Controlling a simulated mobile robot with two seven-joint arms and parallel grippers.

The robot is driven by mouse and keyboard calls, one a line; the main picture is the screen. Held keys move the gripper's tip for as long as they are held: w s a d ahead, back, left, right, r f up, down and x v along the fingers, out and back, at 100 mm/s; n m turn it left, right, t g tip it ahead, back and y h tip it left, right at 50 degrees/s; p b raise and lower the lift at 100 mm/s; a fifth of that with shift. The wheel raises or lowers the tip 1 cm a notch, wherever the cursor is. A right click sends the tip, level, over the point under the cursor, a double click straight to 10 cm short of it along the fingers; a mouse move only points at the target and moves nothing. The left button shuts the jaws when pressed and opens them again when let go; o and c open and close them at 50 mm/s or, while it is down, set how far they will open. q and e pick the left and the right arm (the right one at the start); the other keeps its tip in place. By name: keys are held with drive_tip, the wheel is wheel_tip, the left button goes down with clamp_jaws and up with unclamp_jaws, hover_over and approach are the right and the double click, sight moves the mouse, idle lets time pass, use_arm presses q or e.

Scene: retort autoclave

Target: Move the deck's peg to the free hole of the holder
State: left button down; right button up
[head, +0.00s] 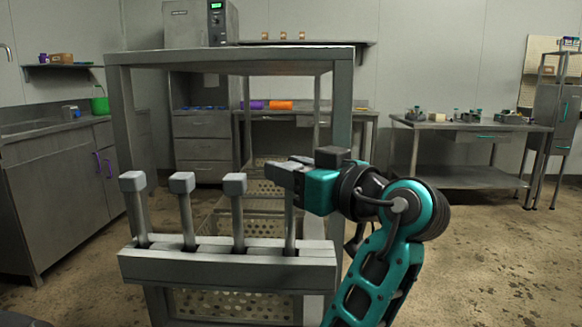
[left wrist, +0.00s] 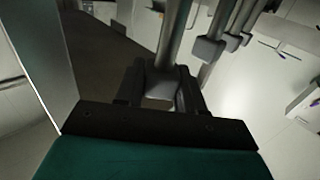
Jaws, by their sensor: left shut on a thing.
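The holder (head: 225,268) is a grey bar low in the head view. Three pegs with cube-shaped heads stand upright in its left part: a left one (head: 140,212), a middle one (head: 187,215) and a right one (head: 238,215). My left gripper (head: 284,172) is shut on the head of another peg (head: 290,222), right of these. This peg is upright and its lower end meets the holder's top at the right; I cannot tell how deep it sits. In the left wrist view, the fingers (left wrist: 160,92) clasp its head, with its shaft (left wrist: 175,35) beyond. My right gripper is out of view.
A grey metal frame (head: 342,115) rises behind the holder, with perforated baskets (head: 230,303) inside. A steel side table (head: 470,126) stands at the back right and a counter (head: 60,135) at the left. Floor is open at the right.

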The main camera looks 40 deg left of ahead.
use_arm(q)
drive_tip(key=shift+f, duration=1)
idle(0.6)
drive_tip(key=c, duration=0.6)
unclamp_jaws()
drive_tip(key=s+d+p, duration=0.1)
drive_tip(key=d, duration=1.2)
